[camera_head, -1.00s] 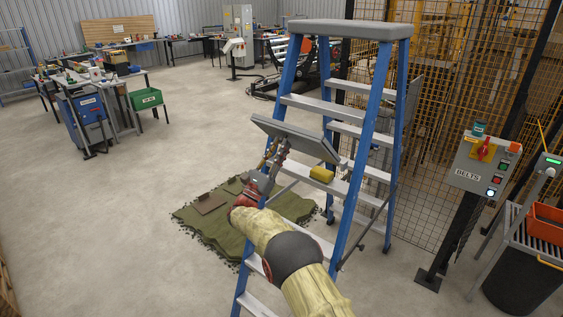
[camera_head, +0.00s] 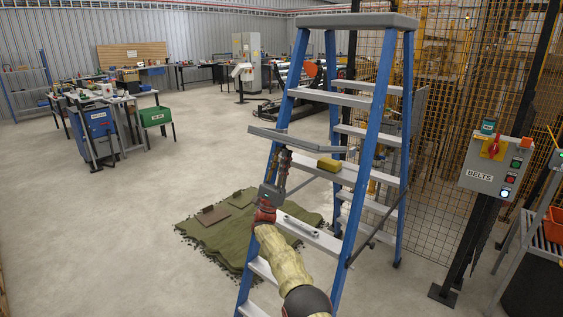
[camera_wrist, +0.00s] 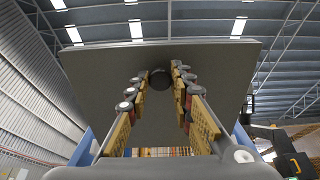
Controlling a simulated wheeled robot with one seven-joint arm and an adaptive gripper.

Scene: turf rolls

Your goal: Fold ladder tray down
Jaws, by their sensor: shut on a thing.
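The blue stepladder (camera_head: 378,120) stands open with a grey top cap and pale metal steps. Its grey tray (camera_head: 305,143) juts out to the left from the rails and looks close to level, seen nearly edge-on. My gripper (camera_head: 285,152) is under the tray's left part, reaching up to it. In the wrist view the tray's underside (camera_wrist: 95,85) fills the middle, and my fingers (camera_wrist: 162,76) close around a dark round knob (camera_wrist: 161,79) on it. The knob is hidden in the head view.
A yellow block (camera_head: 329,164) lies on a ladder step behind the tray. A small grey handle-like piece (camera_head: 299,225) is on a lower step. Green turf (camera_head: 225,232) lies on the floor to the left. The BELTS control box (camera_head: 495,168) and mesh fence are at right.

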